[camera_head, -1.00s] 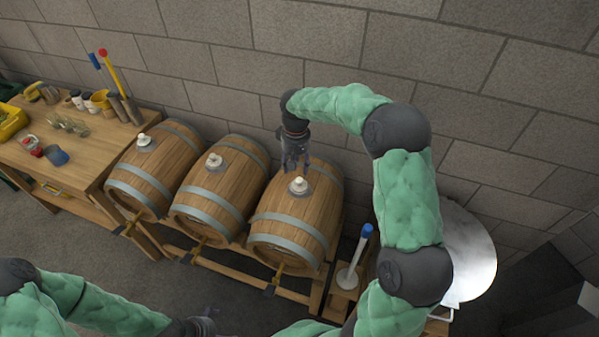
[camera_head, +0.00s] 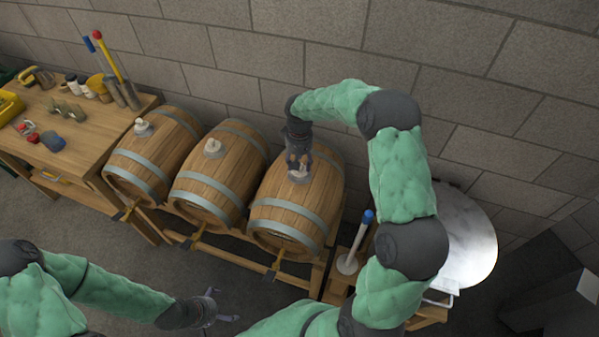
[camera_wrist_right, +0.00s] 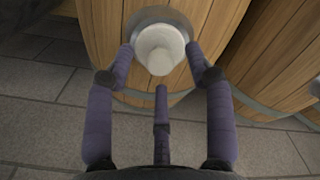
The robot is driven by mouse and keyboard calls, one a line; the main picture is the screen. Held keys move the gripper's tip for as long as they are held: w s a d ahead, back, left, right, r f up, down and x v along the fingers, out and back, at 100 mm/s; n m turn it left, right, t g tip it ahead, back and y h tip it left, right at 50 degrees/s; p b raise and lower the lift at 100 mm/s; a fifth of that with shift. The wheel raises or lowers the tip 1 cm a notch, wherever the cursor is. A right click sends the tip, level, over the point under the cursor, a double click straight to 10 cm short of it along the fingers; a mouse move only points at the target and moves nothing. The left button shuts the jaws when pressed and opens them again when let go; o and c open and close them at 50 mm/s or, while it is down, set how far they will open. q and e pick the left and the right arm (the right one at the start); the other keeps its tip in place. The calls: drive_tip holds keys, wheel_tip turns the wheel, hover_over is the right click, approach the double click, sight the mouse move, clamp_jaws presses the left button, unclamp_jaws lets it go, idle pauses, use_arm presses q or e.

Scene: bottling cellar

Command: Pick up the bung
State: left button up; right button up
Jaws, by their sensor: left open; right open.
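A pale bung (camera_head: 297,178) sits upright in the top of the right-hand barrel (camera_head: 282,213). It also shows in the right wrist view (camera_wrist_right: 160,47), seated in a grey ring. My right gripper (camera_head: 298,168) is open just above it and partly hides it in the head view. In the right wrist view two fingers of this gripper (camera_wrist_right: 160,60) stand on either side of the bung and a third is below it; I cannot tell whether any touches. My left gripper (camera_head: 228,308) is open and empty, low in the head view, away from the barrels.
Two more barrels stand to the left, the middle one (camera_head: 212,185) and the left one (camera_head: 150,165), each with a pale bung. A workbench (camera_head: 85,140) with tools is at far left. A blue-topped rod (camera_head: 358,245) stands right of the barrels, before a round metal vessel (camera_head: 470,240).

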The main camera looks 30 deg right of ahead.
wheel_tip(320, 180, down, 2)
drive_tip(key=shift+f, duration=0.15)
clamp_jaws()
drive_tip(key=shift+r, duration=0.2)
